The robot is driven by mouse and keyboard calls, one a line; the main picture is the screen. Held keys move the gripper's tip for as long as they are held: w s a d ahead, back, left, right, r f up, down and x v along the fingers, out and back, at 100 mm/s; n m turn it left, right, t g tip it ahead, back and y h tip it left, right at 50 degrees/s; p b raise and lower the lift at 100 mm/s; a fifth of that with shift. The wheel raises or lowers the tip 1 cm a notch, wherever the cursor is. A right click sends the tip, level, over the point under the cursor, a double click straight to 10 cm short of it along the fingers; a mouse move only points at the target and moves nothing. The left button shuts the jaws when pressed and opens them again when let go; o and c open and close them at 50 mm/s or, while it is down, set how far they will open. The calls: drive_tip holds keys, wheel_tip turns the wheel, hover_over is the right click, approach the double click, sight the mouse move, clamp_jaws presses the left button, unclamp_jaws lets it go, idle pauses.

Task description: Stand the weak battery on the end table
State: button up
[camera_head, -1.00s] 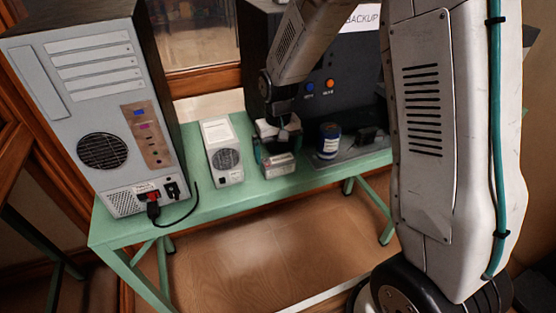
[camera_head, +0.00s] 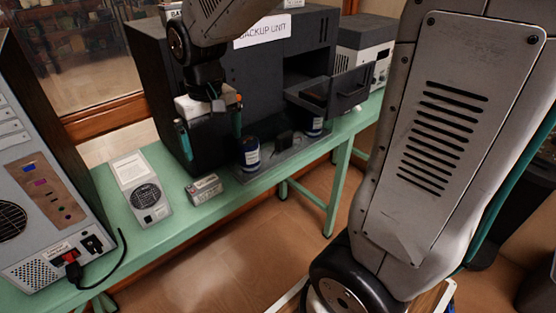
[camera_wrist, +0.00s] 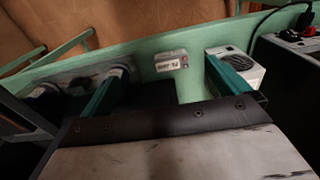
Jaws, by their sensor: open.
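Two dark blue cylinders with pale labels, which look like batteries, stand upright at the backup unit. One blue cylinder (camera_head: 248,153) is near the front left of a grey tray (camera_head: 262,172). The other blue cylinder (camera_head: 314,126) is partly hidden below an open drawer. I cannot read which is weak. My gripper (camera_head: 212,147) is open and empty above the green bench, left of the nearer cylinder, its teal fingers apart. In the wrist view the nearer cylinder (camera_wrist: 124,74) is partly hidden behind the left finger. I cannot identify an end table.
A small labelled box (camera_head: 204,188) lies on the green bench (camera_head: 182,214) below my gripper. A white device (camera_head: 140,188) and a grey computer tower (camera_head: 45,205) stand left. The black backup unit (camera_head: 270,65) has its drawer (camera_head: 330,92) pulled out. Wooden floor is clear in front.

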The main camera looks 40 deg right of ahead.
drive_tip(key=s+d+r, duration=0.1)
drive_tip(key=s+r, duration=0.1)
drive_tip(key=s, duration=0.8)
drive_tip(key=s+r, duration=0.2)
drive_tip(key=s, duration=0.8)
drive_tip(key=shift+s+d+r+t, duration=0.25)
drive_tip(key=shift+d+r+t, duration=0.1)
drive_tip(key=shift+r+t, duration=0.05)
